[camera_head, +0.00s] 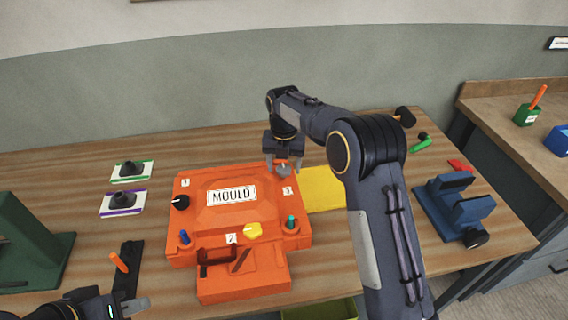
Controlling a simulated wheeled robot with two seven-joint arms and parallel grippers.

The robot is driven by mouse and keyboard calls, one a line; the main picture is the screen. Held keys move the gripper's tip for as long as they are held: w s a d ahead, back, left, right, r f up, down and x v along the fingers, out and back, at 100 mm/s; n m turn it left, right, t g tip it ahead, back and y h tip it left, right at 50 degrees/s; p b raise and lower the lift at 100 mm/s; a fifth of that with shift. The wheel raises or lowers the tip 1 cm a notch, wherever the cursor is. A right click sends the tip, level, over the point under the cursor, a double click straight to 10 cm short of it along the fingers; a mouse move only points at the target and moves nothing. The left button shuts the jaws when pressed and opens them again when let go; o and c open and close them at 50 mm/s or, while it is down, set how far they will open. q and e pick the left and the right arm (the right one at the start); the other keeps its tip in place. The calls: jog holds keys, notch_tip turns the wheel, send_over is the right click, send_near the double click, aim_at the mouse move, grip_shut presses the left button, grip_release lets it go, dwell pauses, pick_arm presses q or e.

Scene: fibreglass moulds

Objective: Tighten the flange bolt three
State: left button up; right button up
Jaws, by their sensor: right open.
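The orange mould (212,221) lies on the wooden table with a white "MOULD" label on top. The tag "3" (288,190) is at its right back corner. A grey bolt head or knob (285,170), taken as flange bolt three, shows just behind that tag, partly hidden. My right gripper (284,164) points down over it with its fingers apart, one on each side; I cannot tell whether they touch it. My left gripper (137,304) is low at the left front, away from the mould, and its jaw opening is not clear.
A black knob (180,202) by tag "1" and a yellow knob (252,230) by tag "2" stand on the mould. A yellow sheet (323,188) lies to its right. A blue vice-like stand (453,208) is at right, a green stand (35,240) at left.

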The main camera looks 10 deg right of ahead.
jog(key=shift+c, duration=0.2)
jog(key=c, duration=0.9)
jog(key=shift+r+m, duration=0.1)
jog(key=shift+m, duration=0.2)
